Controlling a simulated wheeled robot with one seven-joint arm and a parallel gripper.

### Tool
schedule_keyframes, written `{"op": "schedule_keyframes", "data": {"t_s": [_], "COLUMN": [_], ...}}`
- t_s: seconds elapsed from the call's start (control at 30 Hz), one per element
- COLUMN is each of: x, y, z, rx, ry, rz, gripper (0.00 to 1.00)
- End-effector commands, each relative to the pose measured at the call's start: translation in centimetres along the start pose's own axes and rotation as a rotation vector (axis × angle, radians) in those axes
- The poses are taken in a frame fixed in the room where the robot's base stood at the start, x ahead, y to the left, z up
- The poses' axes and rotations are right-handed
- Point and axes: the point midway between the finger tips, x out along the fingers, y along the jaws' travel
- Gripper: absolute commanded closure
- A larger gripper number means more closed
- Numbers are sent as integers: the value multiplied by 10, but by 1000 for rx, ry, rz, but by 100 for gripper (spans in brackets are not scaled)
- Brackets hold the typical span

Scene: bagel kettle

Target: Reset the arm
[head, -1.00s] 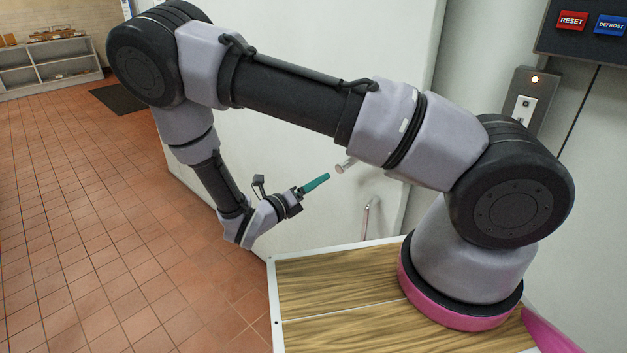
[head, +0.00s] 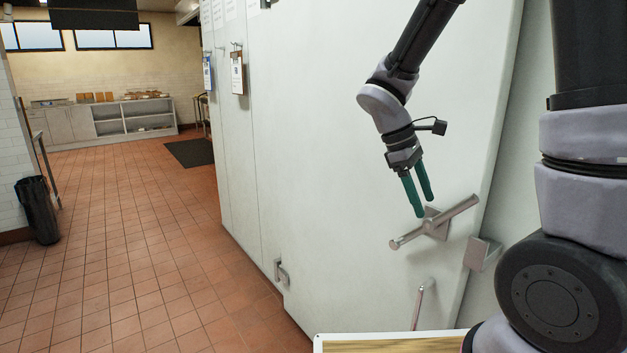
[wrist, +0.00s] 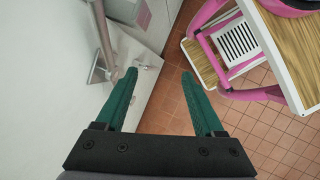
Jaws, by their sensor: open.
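My gripper (head: 424,199) has two green fingers, spread apart with nothing between them. In the head view it hangs from my arm in front of the white wall panel, fingers pointing down, near a metal handle bar (head: 460,212). I cannot tell whether a fingertip touches the bar. In the wrist view my gripper (wrist: 158,75) is open and empty, with the metal handle (wrist: 103,45) beside the left finger.
A white door or panel (head: 330,150) fills the middle. Lower down are a small bracket (head: 281,271) and a thin rod (head: 418,307).

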Motion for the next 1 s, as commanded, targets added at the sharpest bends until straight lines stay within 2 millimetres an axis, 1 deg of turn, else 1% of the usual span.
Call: {"op": "schedule_keyframes", "data": {"t_s": [0.03, 0.4, 0.6, 0.7, 0.8, 1.0], "x": [-11, -90, -127, -139, -146, -149], "y": [2, -4, -10, -14, -16, -17], "z": [12, 78, 109, 119, 124, 126], "rx": [99, 806, 1116, 1213, 1268, 1294], "ry": [69, 542, 773, 852, 898, 918], "rz": [-28, -245, -346, -380, -403, -415], "gripper": [30, 30, 30, 30, 30, 30]}}
